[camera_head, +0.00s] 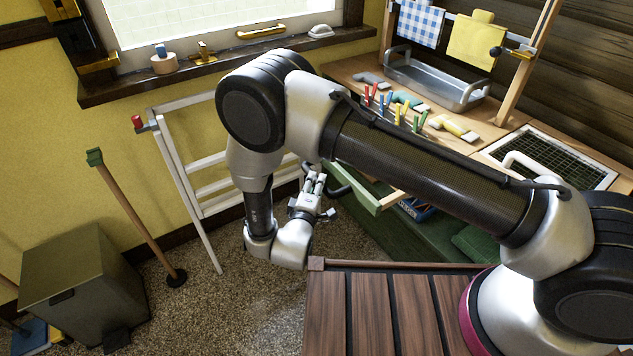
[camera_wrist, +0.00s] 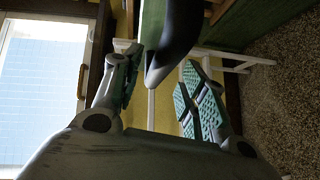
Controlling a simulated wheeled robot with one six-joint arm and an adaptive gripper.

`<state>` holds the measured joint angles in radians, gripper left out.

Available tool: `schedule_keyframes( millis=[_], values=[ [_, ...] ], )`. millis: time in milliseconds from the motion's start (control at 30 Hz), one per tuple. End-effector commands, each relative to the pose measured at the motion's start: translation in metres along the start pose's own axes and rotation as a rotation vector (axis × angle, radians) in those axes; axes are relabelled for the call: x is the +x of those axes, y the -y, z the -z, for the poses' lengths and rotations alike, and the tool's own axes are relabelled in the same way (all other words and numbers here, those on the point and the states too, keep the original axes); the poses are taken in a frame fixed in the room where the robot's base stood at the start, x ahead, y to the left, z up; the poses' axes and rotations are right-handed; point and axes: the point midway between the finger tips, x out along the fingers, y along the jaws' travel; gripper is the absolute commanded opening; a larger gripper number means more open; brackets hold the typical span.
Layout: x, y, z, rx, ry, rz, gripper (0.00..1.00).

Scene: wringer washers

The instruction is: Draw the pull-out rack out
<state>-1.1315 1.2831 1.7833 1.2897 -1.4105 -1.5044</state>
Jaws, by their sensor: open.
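A green-fronted pull-out (camera_head: 362,198) with a curved black handle (camera_head: 342,180) sits under the wooden worktop. Its front stands somewhat out from the green cabinet, with a wooden edge behind it; I cannot tell for sure that it is the task's rack. My gripper (camera_head: 314,185) is open at the handle. In the wrist view, the black handle (camera_wrist: 175,45) reaches in near the gap of my gripper (camera_wrist: 158,78), with the green front (camera_wrist: 151,25) behind it. Contact is unclear. My arm hides part of the cabinet.
A white slatted frame (camera_head: 186,165) stands by the yellow wall, close behind my gripper. A dark bin (camera_head: 80,285) and a green-topped pole (camera_head: 135,215) stand at left. Speckled floor lies open below my gripper.

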Motion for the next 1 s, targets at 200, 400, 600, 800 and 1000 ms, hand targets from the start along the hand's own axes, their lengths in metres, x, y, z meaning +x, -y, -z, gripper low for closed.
schedule_keyframes(
  millis=[200,400,600,800,1000],
  values=[
    [-0.051,0.000,0.002,-0.001,-0.005,0.000,0.42],
    [-0.081,0.000,0.001,-0.001,-0.003,0.001,0.42],
    [-0.089,0.000,0.000,0.000,0.000,0.000,0.42],
    [-0.089,0.000,0.000,0.000,0.000,0.000,0.42],
    [-0.089,0.000,0.000,0.000,0.000,0.001,0.42]
  ],
)
